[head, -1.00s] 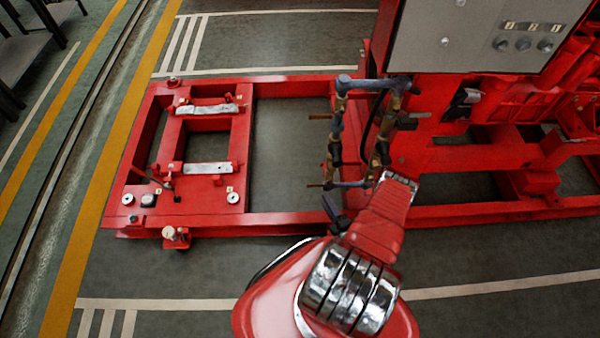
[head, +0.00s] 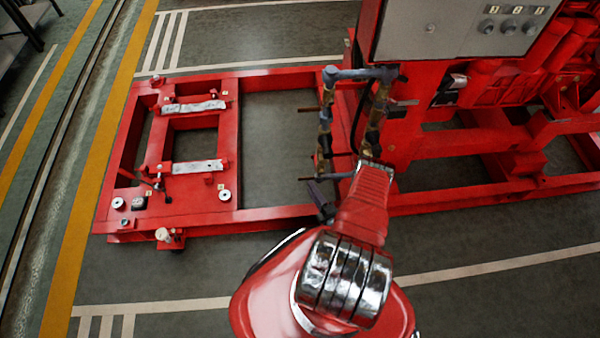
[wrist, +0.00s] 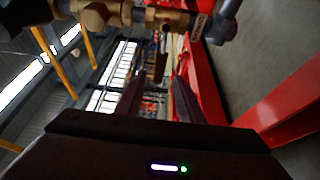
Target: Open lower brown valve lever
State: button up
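The pipe loop (head: 358,74) stands upright at the red frame, with brass valve fittings on its left pipe (head: 325,115). A thin brown lever (head: 309,109) sticks out left at the upper valve. A lower brown lever (head: 306,179) sticks out left near the loop's bottom, just above my gripper (head: 322,198), which is partly hidden by my arm. In the wrist view, my gripper (wrist: 158,82) shows two dark fingers apart. A small brown piece (wrist: 160,66) appears between or beyond the tips; contact cannot be told. Brass fittings (wrist: 165,17) cross the top of that view.
The red base frame (head: 240,150) spreads to the left, with an open gap between it and the pipes. A grey control panel (head: 450,30) with several knobs hangs above right. Red engine parts fill the right. The floor in front is clear.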

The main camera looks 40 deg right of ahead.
jog(key=x, duration=1)
jog(key=shift+w, duration=0.35)
grip_shut()
dwell(0.3)
